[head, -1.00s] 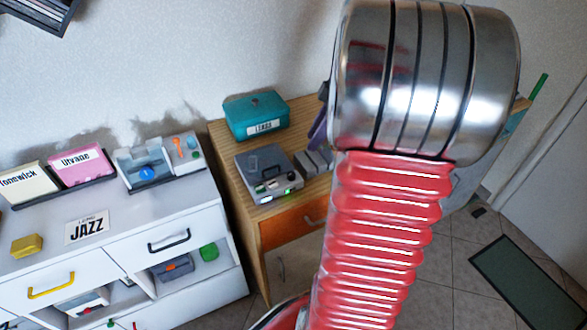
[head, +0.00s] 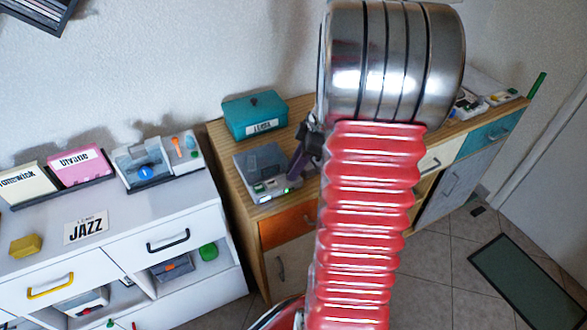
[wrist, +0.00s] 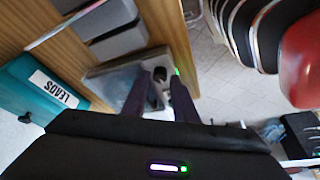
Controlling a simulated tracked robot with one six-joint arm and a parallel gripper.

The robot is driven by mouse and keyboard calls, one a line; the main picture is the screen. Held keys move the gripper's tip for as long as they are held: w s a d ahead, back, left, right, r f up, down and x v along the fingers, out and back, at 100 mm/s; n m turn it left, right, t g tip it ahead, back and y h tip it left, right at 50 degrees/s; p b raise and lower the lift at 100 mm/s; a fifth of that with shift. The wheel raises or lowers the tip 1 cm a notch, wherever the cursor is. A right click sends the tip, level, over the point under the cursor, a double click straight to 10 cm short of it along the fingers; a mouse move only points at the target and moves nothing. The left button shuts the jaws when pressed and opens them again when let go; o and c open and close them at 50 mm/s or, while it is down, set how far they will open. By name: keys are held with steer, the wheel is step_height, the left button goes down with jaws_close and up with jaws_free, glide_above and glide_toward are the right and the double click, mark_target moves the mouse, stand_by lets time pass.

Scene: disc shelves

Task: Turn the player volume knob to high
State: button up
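The grey player (head: 262,165) with a dark lid sits on the wooden cabinet, a small green light on its front. It also shows in the wrist view (wrist: 105,82). My gripper (head: 294,174) is over the player's right front part, fingers pointing down. In the wrist view my two dark purple fingers (wrist: 157,82) are apart, with a dark round knob (wrist: 157,97) visible between them. I cannot tell whether the fingers touch it. The knob's setting cannot be read, and my gripper hides it in the head view.
A teal box (head: 255,117) labelled LEADS stands behind the player. Grey blocks (wrist: 118,42) stand beside the player. A white cabinet (head: 130,225) at left carries another device (head: 150,163) with a blue knob. An orange drawer (head: 288,226) is below the player.

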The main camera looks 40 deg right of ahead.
steer(key=shift+w+a+f, duration=0.2)
steer(key=shift+f, duration=0.45)
steer(key=shift+c, duration=0.4)
jaws_close()
